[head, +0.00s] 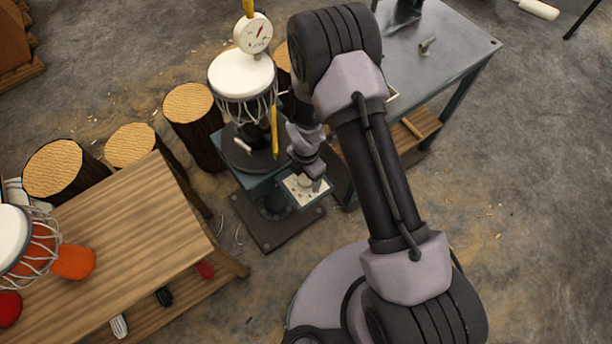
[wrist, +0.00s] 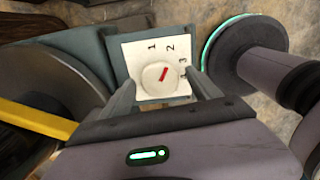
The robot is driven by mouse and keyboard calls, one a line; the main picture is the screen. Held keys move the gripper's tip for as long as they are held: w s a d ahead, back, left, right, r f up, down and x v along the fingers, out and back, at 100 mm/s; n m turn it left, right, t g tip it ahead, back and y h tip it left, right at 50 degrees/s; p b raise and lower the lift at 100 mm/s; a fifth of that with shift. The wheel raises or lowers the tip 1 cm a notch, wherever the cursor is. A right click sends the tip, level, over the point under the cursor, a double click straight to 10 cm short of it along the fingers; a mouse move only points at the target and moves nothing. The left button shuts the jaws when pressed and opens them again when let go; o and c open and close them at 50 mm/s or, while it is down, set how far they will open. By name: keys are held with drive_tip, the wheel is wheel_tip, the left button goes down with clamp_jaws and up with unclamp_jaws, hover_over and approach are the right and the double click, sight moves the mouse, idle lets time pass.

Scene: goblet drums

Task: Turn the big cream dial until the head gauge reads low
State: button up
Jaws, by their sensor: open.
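The cream dial (wrist: 158,77) is a round knob with a red pointer, on a white plate with numerals in the wrist view. Its pointer slants up and right, roughly between the 2 and the 3. In the head view the white plate (head: 296,193) is partly hidden by my gripper (head: 313,180). My gripper (wrist: 162,92) is open, with one finger on each side of the dial; I cannot tell whether they touch it. The head gauge (head: 253,33) is a round white face above the drum, its red needle pointing up and right; its marks are too small to read.
A goblet drum (head: 242,77) with a white head stands on the stand behind the plate. A yellow bar (wrist: 38,118) runs beside my gripper in the wrist view. A wooden bench (head: 130,235) is at left, log stumps (head: 188,103) behind, a metal table (head: 440,50) at right.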

drive_tip(key=c, duration=1.4)
drive_tip(key=shift+o, duration=0.2)
drive_tip(key=m, duration=0.4)
drive_tip(key=shift+m+b, duration=0.5)
drive_tip(key=shift+m, duration=1.5)
drive_tip(key=o, duration=1.4)
drive_tip(key=shift+c, duration=0.2)
